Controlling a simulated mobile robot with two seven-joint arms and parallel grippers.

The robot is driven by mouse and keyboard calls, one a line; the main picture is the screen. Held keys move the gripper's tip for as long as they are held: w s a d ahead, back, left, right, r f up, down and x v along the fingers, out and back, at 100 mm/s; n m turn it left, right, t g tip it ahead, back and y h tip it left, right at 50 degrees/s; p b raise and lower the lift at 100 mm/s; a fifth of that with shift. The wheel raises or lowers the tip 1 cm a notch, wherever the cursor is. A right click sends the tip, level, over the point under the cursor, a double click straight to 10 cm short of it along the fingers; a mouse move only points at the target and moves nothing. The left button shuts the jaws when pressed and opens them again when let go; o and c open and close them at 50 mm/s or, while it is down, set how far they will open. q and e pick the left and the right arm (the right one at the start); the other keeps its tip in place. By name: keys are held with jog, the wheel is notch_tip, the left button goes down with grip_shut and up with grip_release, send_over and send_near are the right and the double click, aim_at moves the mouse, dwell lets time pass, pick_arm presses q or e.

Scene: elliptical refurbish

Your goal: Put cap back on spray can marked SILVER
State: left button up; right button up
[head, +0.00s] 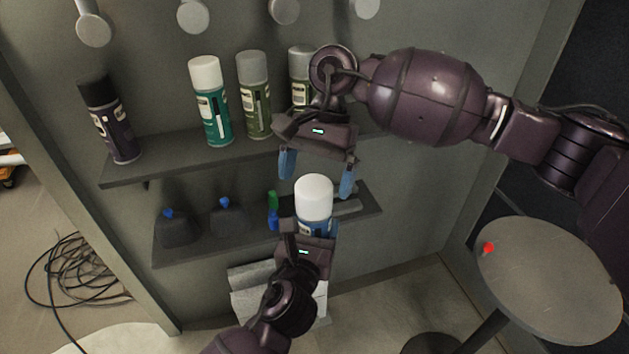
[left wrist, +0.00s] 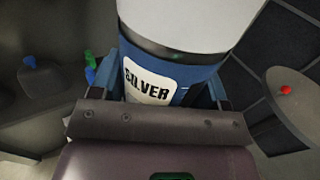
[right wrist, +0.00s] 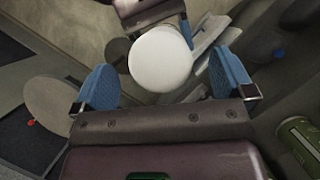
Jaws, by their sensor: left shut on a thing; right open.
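The blue spray can (left wrist: 199,77) marked SILVER is upright in my left gripper (head: 308,232), whose fingers are shut around its body. A white cap (head: 314,193) sits on top of the can, with a dark ring between cap and body in the left wrist view. I see no clear tilt of the cap. My right gripper (head: 317,171) is open and empty just above the cap. In the right wrist view the cap (right wrist: 161,59) lies between and beyond the two blue fingertips, apart from both.
The upper shelf (head: 160,168) holds several spray cans, including a teal one with a white cap (head: 205,72). The lower shelf (head: 195,252) holds dark bottles with blue tops (head: 225,215). A round table (head: 550,285) at right bears a small red thing (head: 488,248).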

jog(key=shift+v, duration=1.55)
